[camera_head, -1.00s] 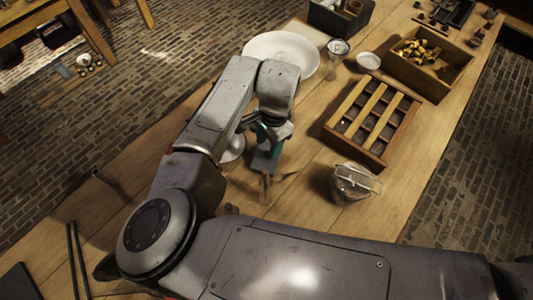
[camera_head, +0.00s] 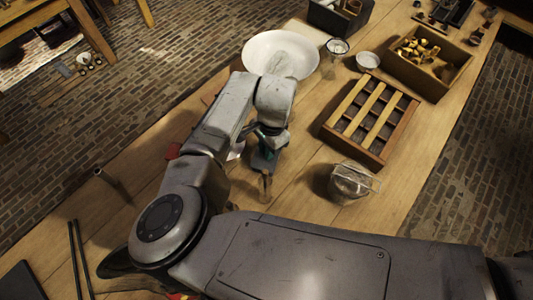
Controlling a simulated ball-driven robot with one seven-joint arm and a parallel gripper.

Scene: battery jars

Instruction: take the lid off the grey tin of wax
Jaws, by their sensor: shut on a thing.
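My gripper (camera_head: 265,186) points down low over the table, left of the glass jar. Its fingers are small and dark in this view. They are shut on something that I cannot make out. I cannot pick out the grey tin of wax or its lid with certainty; the arm and wrist cover part of the table around the gripper. A pale, rounded thing (camera_head: 236,150) shows only in part behind my forearm.
A glass jar with a wire bail (camera_head: 350,183) stands right of the gripper. A slotted wooden rack (camera_head: 383,150) lies beyond it. A large white dish (camera_head: 258,50), a small white bowl (camera_head: 367,61) and a wooden box (camera_head: 460,66) stand farther back.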

